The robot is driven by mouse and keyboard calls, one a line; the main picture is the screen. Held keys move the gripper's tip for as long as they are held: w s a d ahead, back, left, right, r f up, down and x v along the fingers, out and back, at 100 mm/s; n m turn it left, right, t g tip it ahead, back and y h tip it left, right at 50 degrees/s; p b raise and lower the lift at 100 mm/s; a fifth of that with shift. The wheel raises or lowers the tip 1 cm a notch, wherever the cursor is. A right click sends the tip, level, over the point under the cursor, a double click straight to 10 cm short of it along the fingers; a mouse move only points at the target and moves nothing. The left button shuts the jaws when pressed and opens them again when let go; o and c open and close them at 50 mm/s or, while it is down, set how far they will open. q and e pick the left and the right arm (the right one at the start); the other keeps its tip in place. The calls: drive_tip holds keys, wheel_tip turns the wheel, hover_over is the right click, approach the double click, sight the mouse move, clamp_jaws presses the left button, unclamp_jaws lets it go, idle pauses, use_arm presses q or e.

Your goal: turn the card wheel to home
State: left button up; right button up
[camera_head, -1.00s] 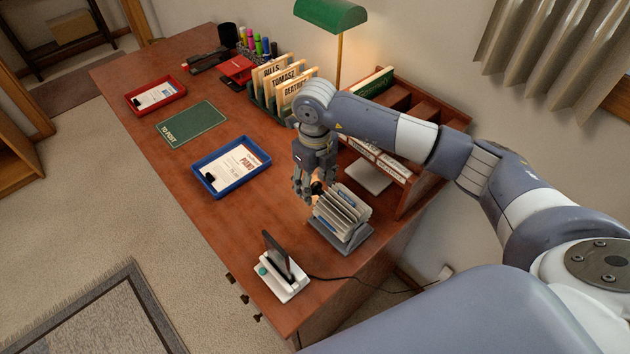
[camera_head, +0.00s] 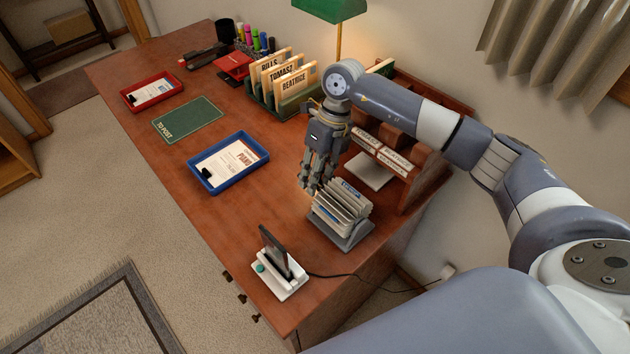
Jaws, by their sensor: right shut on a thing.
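The card wheel (camera_head: 345,214), a grey stand with a fan of white cards and some blue tabs, stands on the desk near its right edge. My right gripper (camera_head: 313,190) points down at the far left side of the wheel, its fingers shut on the wheel's knob. The fingers hide the knob and part of the wheel's side. The text on the cards is too small to read. My left gripper is out of view.
A phone on a white charging dock (camera_head: 278,268) stands in front of the wheel. A blue tray (camera_head: 207,184), a green mat (camera_head: 187,121) and a red tray (camera_head: 130,107) lie to the left. A wooden organizer (camera_head: 430,186) and a card file (camera_head: 282,110) stand behind.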

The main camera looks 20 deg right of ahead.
drive_tip(key=shift+w+d+f+y+b, duration=0.1)
drive_tip(key=shift+d+f+y+b, duration=0.1)
drive_tip(key=shift+y+b, duration=0.45)
drive_tip(key=shift+r+g+y, duration=0.2)
drive_tip(key=shift+g+y, duration=0.1)
drive_tip(key=shift+y, duration=0.15)
drive_tip(key=o, duration=1.1)
drive_tip(key=v, duration=1.2)
drive_tip(key=shift+c, duration=0.2)
